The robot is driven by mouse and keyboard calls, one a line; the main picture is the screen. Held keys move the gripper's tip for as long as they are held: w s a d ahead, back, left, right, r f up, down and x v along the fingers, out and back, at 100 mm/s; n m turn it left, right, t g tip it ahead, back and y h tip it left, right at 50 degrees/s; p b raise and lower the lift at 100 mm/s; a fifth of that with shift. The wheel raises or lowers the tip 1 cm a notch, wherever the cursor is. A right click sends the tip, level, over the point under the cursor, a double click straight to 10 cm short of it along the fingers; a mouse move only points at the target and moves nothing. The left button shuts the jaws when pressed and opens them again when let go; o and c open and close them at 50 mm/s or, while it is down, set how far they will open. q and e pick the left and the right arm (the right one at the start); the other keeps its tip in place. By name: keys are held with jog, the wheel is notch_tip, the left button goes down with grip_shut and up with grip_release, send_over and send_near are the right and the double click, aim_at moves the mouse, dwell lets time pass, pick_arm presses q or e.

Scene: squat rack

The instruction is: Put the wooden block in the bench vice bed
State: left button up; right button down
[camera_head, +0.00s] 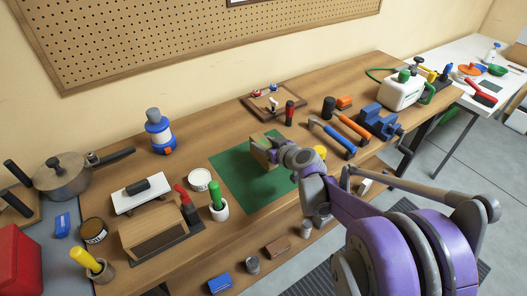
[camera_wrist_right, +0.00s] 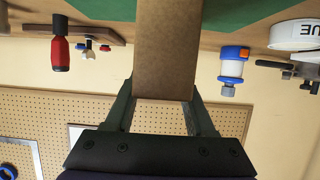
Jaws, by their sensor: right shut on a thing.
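The wooden block (camera_head: 259,151) is over the green mat (camera_head: 235,178) in the middle of the workbench. My right gripper (camera_head: 273,153) is shut on it. In the right wrist view the block (camera_wrist_right: 167,45) is a plain brown bar between the two fingers of my right gripper (camera_wrist_right: 163,92). I cannot tell whether the block touches the mat. The blue bench vice (camera_head: 380,119) stands on the bench to the right, apart from the block. The inside of its bed is too small to make out. My left gripper is out of view.
A blue-and-white bottle (camera_head: 159,132) stands left of the mat.

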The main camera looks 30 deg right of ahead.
jog(key=shift+f, duration=1.5)
jog(key=shift+c, duration=1.2)
grip_release()
jog(key=shift+f, duration=0.1)
